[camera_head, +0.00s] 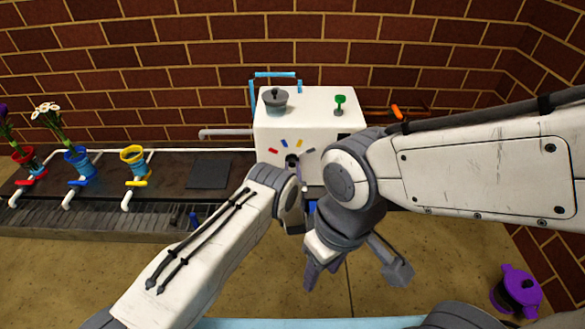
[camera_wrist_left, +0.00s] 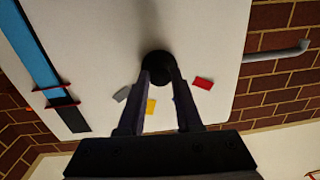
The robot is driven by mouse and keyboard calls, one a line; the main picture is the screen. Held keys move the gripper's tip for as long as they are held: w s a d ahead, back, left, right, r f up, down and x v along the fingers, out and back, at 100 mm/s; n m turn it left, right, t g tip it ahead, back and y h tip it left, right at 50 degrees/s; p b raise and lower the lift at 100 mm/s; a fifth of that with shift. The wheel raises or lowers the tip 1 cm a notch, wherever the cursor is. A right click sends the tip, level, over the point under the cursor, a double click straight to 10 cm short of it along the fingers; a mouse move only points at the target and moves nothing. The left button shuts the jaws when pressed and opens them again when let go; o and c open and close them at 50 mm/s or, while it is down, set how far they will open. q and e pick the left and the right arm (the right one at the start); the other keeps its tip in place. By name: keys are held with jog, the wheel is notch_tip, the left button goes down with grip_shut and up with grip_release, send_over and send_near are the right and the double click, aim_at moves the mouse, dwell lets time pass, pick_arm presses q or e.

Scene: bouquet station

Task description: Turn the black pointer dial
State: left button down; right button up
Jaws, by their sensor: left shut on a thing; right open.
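The black pointer dial (camera_wrist_left: 157,63) is on the front face of the white box (camera_head: 270,128), with coloured marks around it. My left gripper (camera_wrist_left: 158,80) has its two fingers on either side of the dial and is shut on it. In the head view, my left gripper (camera_head: 293,170) reaches the box front and its wrist mostly hides the dial. The pointer's direction cannot be told. A red mark (camera_wrist_left: 203,83), a yellow mark (camera_wrist_left: 151,106) and a grey mark (camera_wrist_left: 122,93) show in the wrist view. My right gripper (camera_head: 352,273) is open and empty in front of the box.
A grey knob (camera_head: 275,100) and a green knob (camera_head: 340,102) stand on the box top. Red, blue and yellow cups stand at left by pipes, the first two holding flowers. A purple pot (camera_head: 517,292) is at lower right. My right arm crosses before the box's right side.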

pick_arm(q)
jog(key=n+p, duration=0.1)
jog(key=n, duration=0.4)
jog(key=n+p, duration=0.1)
jog(key=n, duration=0.4)
jog(key=shift+n+h, duration=0.3)
jog(key=n+p, duration=0.1)
jog(key=n, duration=0.4)
jog(key=shift+s+p, duration=0.1)
jog(key=shift+p, duration=0.25)
jog(key=n+h, duration=0.1)
jog(key=n, duration=0.3)
jog(key=shift+f+n+p, duration=0.1)
jog(key=shift+n+p, duration=0.25)
jog(key=shift+n, duration=0.05)
jog(key=c, duration=0.6)
grip_release()
